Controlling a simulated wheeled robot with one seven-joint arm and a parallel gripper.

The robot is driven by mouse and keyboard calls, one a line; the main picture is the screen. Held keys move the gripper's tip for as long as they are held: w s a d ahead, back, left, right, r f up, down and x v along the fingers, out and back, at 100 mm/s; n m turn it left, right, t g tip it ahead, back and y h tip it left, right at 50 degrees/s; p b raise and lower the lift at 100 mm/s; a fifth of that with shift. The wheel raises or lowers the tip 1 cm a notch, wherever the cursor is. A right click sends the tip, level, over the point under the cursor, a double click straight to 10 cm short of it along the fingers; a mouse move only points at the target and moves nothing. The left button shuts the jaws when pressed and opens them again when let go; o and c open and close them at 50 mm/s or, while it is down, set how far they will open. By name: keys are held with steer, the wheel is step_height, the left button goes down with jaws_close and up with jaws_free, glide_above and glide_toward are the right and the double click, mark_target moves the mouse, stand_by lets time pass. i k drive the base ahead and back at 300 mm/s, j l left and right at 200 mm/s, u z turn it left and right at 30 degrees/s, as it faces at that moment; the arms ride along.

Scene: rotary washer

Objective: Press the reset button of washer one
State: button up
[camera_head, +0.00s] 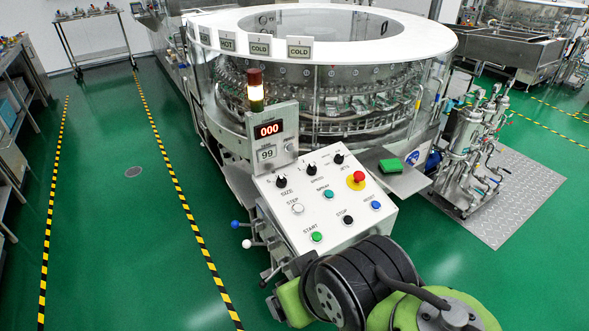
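The washer (375,22) is a large round machine with a white rim and clear panels. Its sloped control panel (292,222) stands in front, facing me. The panel carries a blue button (375,205) at the right, a red mushroom button (358,177), a teal button (328,194), a white one (297,208), a green START button (316,237) and a black STOP button (348,219). No reset label is readable. Black knobs line the upper edge. My green and black arm covers the area below the panel's lower right.
A display (268,130) reading 000 and a lamp tower (255,90) with a lit pale section rise behind the panel. A green block (391,165) sits on a side shelf. Pumps and pipes (465,140) stand right. Green floor is open at left.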

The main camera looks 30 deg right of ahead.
mark_target(375, 205)
steer(key=z, duration=1.55)
